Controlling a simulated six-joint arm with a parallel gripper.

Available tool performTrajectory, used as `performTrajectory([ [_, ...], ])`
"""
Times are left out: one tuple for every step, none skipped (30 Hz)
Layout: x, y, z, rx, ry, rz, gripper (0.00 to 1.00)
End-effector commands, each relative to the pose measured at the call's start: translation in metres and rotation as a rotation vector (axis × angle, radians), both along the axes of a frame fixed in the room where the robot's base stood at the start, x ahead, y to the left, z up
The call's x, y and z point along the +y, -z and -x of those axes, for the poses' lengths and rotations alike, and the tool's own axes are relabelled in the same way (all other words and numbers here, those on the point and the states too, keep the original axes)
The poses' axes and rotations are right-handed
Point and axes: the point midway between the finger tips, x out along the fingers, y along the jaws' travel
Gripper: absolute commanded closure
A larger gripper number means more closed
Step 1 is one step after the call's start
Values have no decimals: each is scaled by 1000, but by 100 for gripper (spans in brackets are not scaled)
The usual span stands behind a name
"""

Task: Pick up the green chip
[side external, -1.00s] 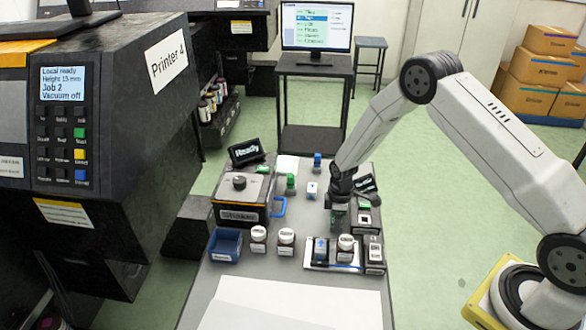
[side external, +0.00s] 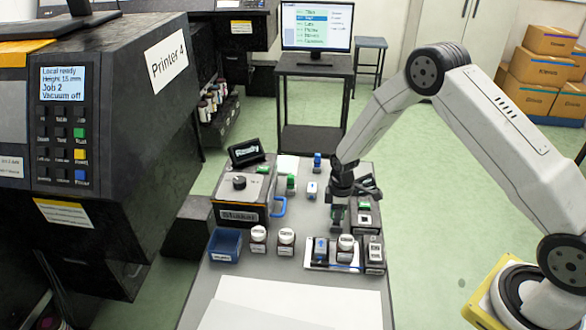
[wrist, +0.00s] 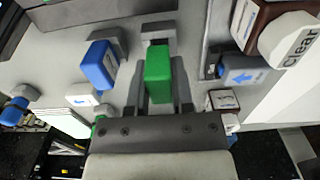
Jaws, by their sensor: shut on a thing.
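The green chip (wrist: 158,66) is a bright green block with a flat top. In the wrist view it sits between the two fingers of my gripper (wrist: 161,92), which are shut on its sides. A grey holder with a slot shows just beyond it; I cannot tell whether the chip is clear of it. In the side view my gripper (side external: 338,216) points down over the right part of the grey table, and the chip is mostly hidden by the fingers there.
A row of white-capped bottles (side external: 286,237) and a white tray (side external: 318,266) stand in front. A blue bin (side external: 225,243) is at left. In the wrist view a blue block (wrist: 98,64) and a white-capped bottle (wrist: 292,40) flank the chip. White sheets (side external: 290,300) cover the table front.

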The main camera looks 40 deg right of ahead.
Motion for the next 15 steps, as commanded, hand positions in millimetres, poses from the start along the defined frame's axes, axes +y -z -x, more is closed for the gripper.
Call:
performTrajectory([
  [0,-7,-1,-3,0,0,100],
  [0,-11,0,-3,0,0,100],
  [0,-14,4,-1,0,-1,100],
  [1,-17,6,-1,0,-1,100],
  [1,-20,9,0,0,0,100],
  [1,-25,12,-1,0,0,100],
  [1,-28,15,-1,0,-1,100],
  [2,-31,18,-2,0,-1,100],
  [2,-36,22,-2,0,-1,100],
  [2,-40,24,-3,0,0,100],
  [3,-43,28,-2,0,-1,100],
  [3,-48,32,-3,0,0,100],
  [3,-52,35,-3,0,0,100],
  [3,-56,38,-3,0,0,100],
  [4,-61,42,-3,0,0,100],
])
